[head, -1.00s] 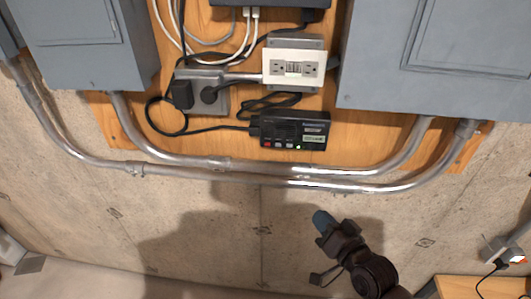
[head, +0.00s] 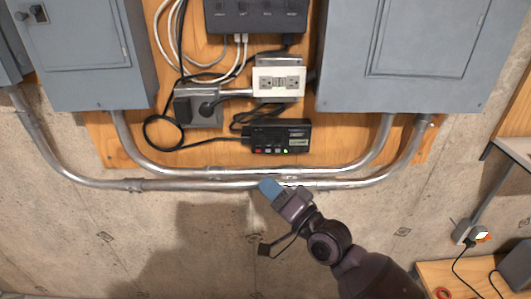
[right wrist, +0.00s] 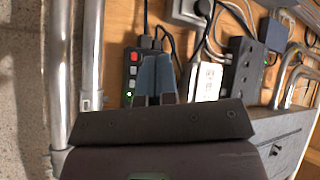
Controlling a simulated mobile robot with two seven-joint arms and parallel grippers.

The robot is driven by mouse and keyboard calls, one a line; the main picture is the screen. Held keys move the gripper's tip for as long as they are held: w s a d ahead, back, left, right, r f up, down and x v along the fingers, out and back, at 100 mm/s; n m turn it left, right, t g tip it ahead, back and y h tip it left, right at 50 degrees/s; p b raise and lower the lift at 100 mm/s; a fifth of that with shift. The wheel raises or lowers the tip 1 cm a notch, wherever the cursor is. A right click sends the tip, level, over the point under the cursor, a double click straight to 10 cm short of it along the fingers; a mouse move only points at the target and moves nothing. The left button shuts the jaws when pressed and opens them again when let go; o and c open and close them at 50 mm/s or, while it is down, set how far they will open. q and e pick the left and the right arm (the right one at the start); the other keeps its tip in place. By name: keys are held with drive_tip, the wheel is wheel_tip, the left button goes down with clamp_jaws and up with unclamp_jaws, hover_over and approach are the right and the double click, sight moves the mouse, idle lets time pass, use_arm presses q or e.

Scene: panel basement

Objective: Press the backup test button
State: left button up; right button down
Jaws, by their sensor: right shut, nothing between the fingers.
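A small black box (head: 279,136) with a row of small buttons along its lower edge is fixed to the wooden board. One button is red (head: 257,151) and a green light glows near the row. In the right wrist view the box (right wrist: 131,75) shows its red button (right wrist: 134,57), pale buttons and green light. Labels are too small to read. My right gripper (head: 268,186) is shut and empty, its blue fingertips just below the box, over the conduits in the head view. In the right wrist view its fingers (right wrist: 157,68) overlap the box's edge. My left gripper is not in view.
Two metal conduits (head: 215,173) curve below the box. Grey electrical panels (head: 400,55) stand on both sides. A white outlet (head: 279,82) and black cables are above the box. A wooden table (head: 450,278) is at lower right.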

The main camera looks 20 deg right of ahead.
sight(268, 150)
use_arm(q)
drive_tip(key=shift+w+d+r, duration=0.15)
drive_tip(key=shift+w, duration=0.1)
use_arm(e)
drive_tip(key=shift+w, duration=0.1)
drive_tip(key=shift+w, duration=0.1)
use_arm(q)
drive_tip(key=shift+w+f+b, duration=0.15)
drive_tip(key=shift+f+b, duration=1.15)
drive_tip(key=shift+b, duration=0.5)
use_arm(e)
drive_tip(key=w+d, duration=0.2)
drive_tip(key=w, duration=0.6)
drive_tip(key=shift+d, duration=0.25)
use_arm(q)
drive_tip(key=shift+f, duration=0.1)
use_arm(e)
drive_tip(key=shift+w, duration=0.2)
drive_tip(key=shift+w+d, duration=0.1)
drive_tip(key=shift+w, duration=0.2)
